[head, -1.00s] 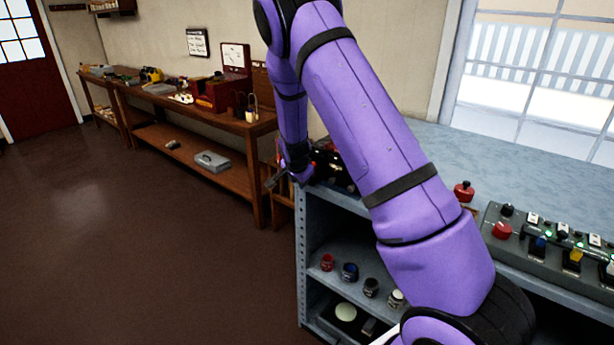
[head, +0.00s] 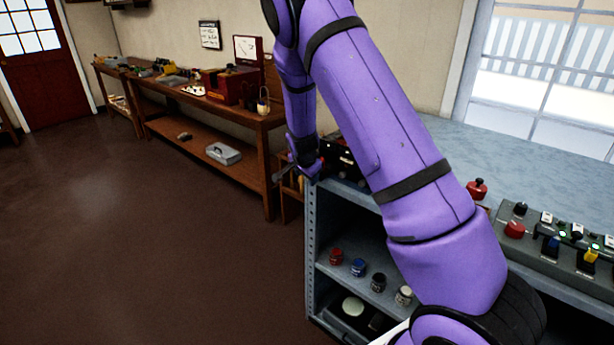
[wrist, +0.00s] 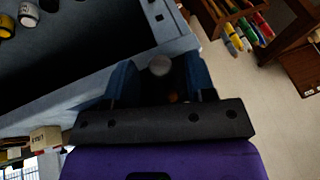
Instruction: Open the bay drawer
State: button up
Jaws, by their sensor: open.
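My gripper (wrist: 161,82) is open, with its two blue fingers spread apart in the wrist view. A small round grey knob-like shape (wrist: 160,65) shows between the fingers; I cannot tell whether it is a handle. In the head view my gripper (head: 288,174) is small and partly hidden, near the front left corner of the blue-grey metal bench (head: 313,240). In the wrist view a pale blue-grey edge (wrist: 75,92) of the bench frame runs close beside the fingers.
Several small jars (head: 378,282) stand on the bench's open shelf, with a dark tray (head: 335,312) below. A control panel with levers (head: 540,240) and a red knob (head: 477,188) are on top. A wooden workbench (head: 240,115) lines the wall. The floor at left is clear.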

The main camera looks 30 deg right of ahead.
jog(key=v, duration=1)
jog(key=shift+r, duration=0.2)
jog(key=shift+s, duration=0.15)
jog(key=s+a+r+n+y, duration=0.2)
jog(key=s+r+n, duration=0.2)
jog(key=s+r, duration=0.5)
jog(key=s+a+r+n+y, duration=0.2)
jog(key=s+a+r+n, duration=0.1)
jog(key=s+r, duration=0.65)
jog(key=s+a+r+n, duration=0.1)
jog(key=s+n, duration=0.1)
jog(key=s, duration=0.4)
jog(key=s+a+r+n, duration=0.1)
jog(key=s+r+n, duration=0.1)
jog(key=s, duration=0.5)
jog(key=s+a+r+n+t, duration=0.1)
jog(key=s+n, duration=0.2)
jog(key=s, duration=0.3)
jog(key=shift+s+n+h, duration=0.3)
jog(key=shift+s, duration=0.05)
